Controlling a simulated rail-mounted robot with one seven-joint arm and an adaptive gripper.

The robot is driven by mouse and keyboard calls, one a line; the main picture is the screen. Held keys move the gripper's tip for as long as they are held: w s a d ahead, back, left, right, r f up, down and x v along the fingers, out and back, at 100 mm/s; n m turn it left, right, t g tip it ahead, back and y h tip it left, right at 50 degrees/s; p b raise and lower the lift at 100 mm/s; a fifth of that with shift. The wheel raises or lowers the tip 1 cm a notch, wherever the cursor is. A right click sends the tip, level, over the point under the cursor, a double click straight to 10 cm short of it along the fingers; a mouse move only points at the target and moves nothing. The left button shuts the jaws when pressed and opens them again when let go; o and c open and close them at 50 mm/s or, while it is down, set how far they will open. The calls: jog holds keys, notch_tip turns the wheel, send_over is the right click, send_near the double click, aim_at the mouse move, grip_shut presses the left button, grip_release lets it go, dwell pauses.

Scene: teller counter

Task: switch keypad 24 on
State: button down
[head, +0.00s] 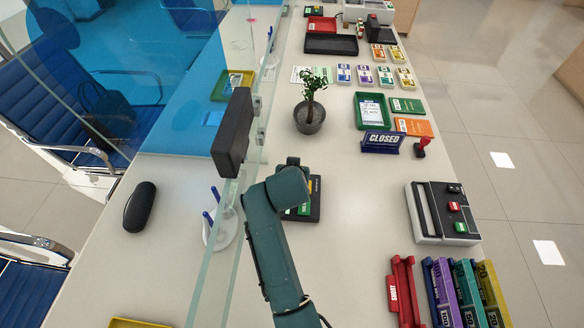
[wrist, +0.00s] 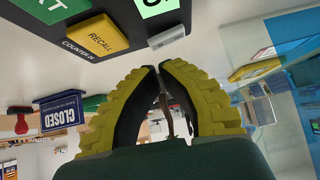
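The black keypad (head: 316,205) lies on the counter in the head view, partly hidden under my green arm. In the wrist view the keypad (wrist: 120,62) fills the top edge, with a yellow RECALL button (wrist: 96,35), part of a green button (wrist: 52,8), a small grey switch-like piece (wrist: 166,37) and a bright green panel (wrist: 158,7) with cut-off lettering. The label below RECALL starts "COUNTER 2"; its end is hard to read. My gripper (wrist: 157,70) has yellow fingers with black pads, tips together and empty, close to the grey piece. I cannot tell whether they touch.
A glass screen with a dark box (head: 233,132) stands left of my arm. A potted plant (head: 309,117) stands beyond the keypad. A CLOSED sign (head: 383,142), a stamp (head: 421,147) and a black-and-white device (head: 442,212) are to the right. Bare counter lies between.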

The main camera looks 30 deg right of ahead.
jog(key=w+r+p+v, duration=0.1)
jog(key=p+v, duration=0.1)
jog(key=v, duration=0.9)
jog(key=shift+t, duration=0.3)
jog(key=shift+w, duration=0.1)
